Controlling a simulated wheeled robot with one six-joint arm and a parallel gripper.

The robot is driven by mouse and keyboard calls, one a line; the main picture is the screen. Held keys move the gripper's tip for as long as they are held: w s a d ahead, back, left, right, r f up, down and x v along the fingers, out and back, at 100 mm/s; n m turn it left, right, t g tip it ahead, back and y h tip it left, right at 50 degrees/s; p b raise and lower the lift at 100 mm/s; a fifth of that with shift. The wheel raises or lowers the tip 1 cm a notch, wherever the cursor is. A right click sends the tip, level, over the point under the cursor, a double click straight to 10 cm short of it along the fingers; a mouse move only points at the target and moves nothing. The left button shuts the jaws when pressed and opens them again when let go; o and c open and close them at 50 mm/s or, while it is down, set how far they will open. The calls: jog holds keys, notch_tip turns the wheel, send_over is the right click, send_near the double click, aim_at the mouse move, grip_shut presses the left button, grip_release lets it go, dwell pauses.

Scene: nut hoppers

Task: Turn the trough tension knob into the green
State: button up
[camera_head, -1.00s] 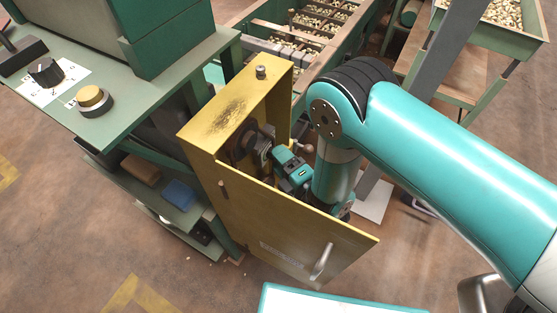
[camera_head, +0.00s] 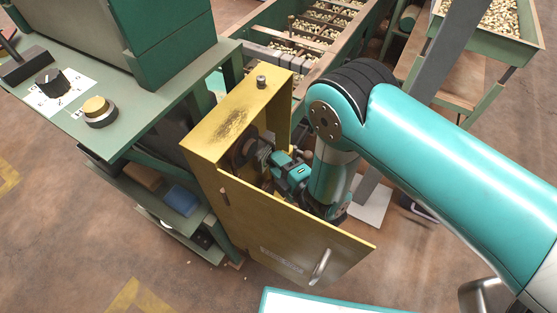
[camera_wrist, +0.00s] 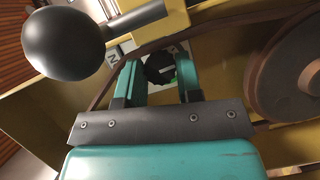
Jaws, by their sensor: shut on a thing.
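The black tension knob (camera_wrist: 159,68) sits on a pale plate inside the yellow housing and shows in the wrist view. A small green patch shows at its lower right edge; the pointer's exact reading is too small to tell. My gripper (camera_wrist: 157,75) has its two teal fingers on either side of the knob and is shut on it. In the head view my gripper (camera_head: 272,160) reaches into the open yellow housing (camera_head: 235,120), and the knob is hidden there.
A dark ball-ended lever (camera_wrist: 65,42) is close to the left finger in the wrist view. A pulley (camera_wrist: 288,75) and brown belt are at the right. The housing's open door (camera_head: 310,250) stands in front of my wrist. A green bench (camera_head: 130,120) is at the left.

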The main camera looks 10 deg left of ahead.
jog(key=shift+m+g, duration=0.3)
jog(key=shift+m, duration=0.6)
jog(key=o, duration=0.9)
jog(key=shift+o, duration=0.2)
jog(key=shift+r+p, duration=0.1)
jog(key=shift+p, duration=0.2)
jog(key=p+v, duration=1.7)
jog(key=p, duration=0.1)
jog(key=shift+s+r, duration=0.25)
jog(key=shift+r, duration=0.05)
